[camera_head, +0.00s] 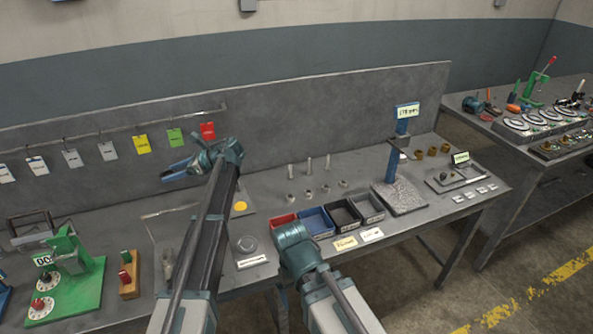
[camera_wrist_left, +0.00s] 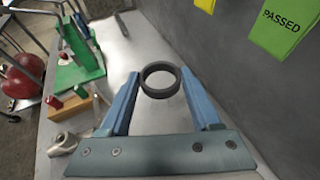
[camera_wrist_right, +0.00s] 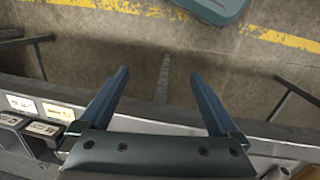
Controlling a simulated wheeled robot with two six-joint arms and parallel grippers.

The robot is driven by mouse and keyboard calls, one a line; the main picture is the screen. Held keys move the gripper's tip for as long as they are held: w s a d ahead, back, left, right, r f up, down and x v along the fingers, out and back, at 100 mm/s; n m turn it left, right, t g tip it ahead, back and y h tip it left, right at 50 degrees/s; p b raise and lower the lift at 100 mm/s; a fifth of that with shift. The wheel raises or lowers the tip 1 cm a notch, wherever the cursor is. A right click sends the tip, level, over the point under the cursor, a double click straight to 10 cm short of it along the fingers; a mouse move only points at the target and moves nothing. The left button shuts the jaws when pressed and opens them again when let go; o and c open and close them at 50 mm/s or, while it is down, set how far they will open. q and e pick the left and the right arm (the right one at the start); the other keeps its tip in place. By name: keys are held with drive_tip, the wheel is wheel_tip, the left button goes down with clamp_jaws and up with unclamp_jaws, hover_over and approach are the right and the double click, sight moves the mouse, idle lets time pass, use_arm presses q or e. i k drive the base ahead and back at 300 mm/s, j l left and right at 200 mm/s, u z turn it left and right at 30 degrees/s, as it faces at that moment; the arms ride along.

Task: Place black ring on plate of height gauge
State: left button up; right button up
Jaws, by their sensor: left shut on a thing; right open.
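The black ring (camera_wrist_left: 160,80) sits between the fingertips of my left gripper (camera_wrist_left: 160,86), which is shut on it. In the head view my left gripper (camera_head: 182,168) is raised over the left part of the bench, pointing left; I cannot make out the ring there. The height gauge (camera_head: 393,160), a blue post with a display on top, stands on a speckled grey plate (camera_head: 402,197) towards the right of the bench. The visible top of the plate looks bare. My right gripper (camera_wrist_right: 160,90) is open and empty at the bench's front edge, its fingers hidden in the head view.
Red, blue, black and grey bins (camera_head: 344,213) stand left of the gauge, with metal pins (camera_head: 309,167) behind. A green press (camera_head: 68,270) stands at the left. Coloured tags (camera_head: 142,144) hang along the back panel (camera_head: 300,115). A small tray (camera_head: 455,178) lies right of the plate.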

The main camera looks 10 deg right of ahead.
sight(399, 191)
drive_tip(key=z, duration=2.25)
drive_tip(key=j, duration=0.4)
drive_tip(key=i+j+z, duration=0.1)
drive_tip(key=j, duration=0.3)
